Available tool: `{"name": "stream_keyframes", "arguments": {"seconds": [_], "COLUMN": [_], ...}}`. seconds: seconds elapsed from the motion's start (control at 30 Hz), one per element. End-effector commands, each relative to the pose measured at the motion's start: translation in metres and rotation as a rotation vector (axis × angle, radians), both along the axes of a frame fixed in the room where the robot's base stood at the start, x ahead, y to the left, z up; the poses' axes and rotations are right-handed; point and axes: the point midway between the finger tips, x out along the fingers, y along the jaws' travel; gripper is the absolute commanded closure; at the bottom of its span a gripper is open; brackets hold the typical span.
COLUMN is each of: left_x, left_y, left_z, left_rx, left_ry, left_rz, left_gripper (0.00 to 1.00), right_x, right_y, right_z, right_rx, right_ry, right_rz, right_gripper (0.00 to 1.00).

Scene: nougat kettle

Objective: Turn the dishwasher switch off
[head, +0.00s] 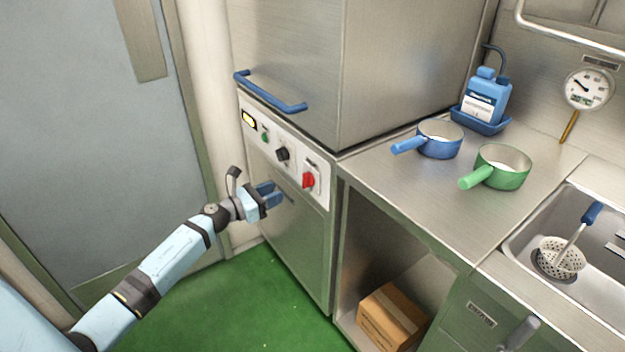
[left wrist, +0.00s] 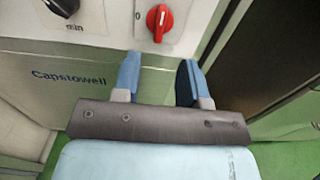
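The dishwasher (head: 285,220) is a steel machine with a control panel on its front. The red switch (head: 308,180) sits at the right end of the panel; it also shows at the top of the left wrist view (left wrist: 159,20), beside a "0" mark on its left. My left gripper (head: 275,194) is in front of the dishwasher, below and left of the red switch. In the left wrist view its two blue fingers (left wrist: 157,78) are apart with nothing between them, and the switch lies beyond them. My right gripper is not in view.
Blue and green pans (head: 503,168) stand on the counter at right. Green floor is clear.

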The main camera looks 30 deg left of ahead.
Motion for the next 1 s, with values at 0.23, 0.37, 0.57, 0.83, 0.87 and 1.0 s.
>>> {"name": "stream_keyframes", "arguments": {"seconds": [0.23, 0.37, 0.57, 0.83, 0.87, 1.0], "left_x": [0.052, 0.074, 0.095, 0.101, 0.101, 0.101], "left_y": [-0.022, -0.031, -0.040, -0.043, -0.043, -0.043], "left_z": [0.001, 0.001, 0.000, 0.000, 0.000, 0.000], "left_rx": [-0.006, -0.006, -0.006, -0.005, -0.005, -0.005], "left_ry": [-0.002, -0.002, -0.001, 0.001, 0.001, 0.001], "left_rz": [0.000, 0.001, 0.001, 0.001, 0.001, 0.001], "left_gripper": [0.61, 0.61, 0.61, 0.61, 0.61, 0.72], "right_x": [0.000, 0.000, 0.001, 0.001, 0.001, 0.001], "right_y": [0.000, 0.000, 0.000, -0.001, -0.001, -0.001], "right_z": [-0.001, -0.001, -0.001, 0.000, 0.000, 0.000], "right_rx": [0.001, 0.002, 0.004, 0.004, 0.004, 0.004], "right_ry": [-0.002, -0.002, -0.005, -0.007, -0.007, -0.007], "right_rz": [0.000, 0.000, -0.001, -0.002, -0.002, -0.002], "right_gripper": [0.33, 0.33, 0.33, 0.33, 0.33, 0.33]}}
